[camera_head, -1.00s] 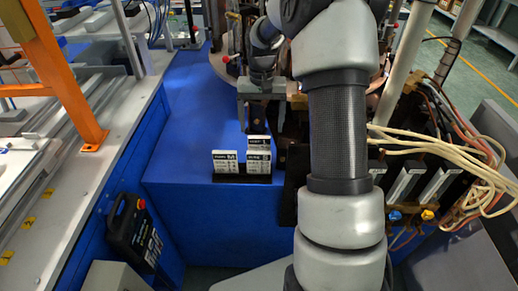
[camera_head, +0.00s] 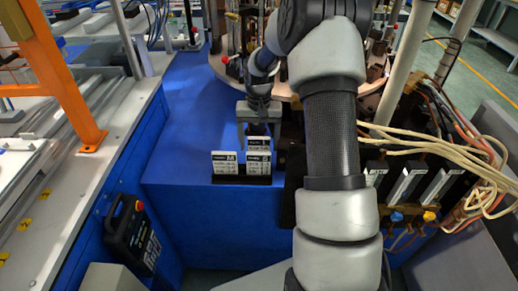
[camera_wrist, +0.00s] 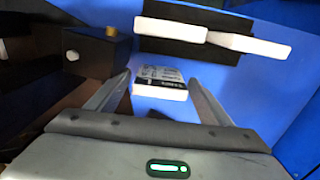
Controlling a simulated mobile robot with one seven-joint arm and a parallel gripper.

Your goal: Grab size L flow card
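A small white card with a black printed band (camera_head: 258,142) stands behind the front pair; its size letter is not readable now. It also shows in the wrist view (camera_wrist: 160,84). My gripper (camera_head: 258,128) is over this back card in the head view. In the wrist view my gripper (camera_wrist: 160,77) is open, with one finger on each side of the card. The front left card (camera_head: 225,164) is marked M. The front right card (camera_head: 258,164) has a letter too small to read surely. Both front cards stand in a black holder (camera_head: 241,180).
The cards are near the front edge of a blue bench (camera_head: 190,130). A round metal table (camera_head: 225,70) with machinery lies behind and right. A dark block with a knob (camera_wrist: 97,52) is left of the card in the wrist view. Cables and valves are at right.

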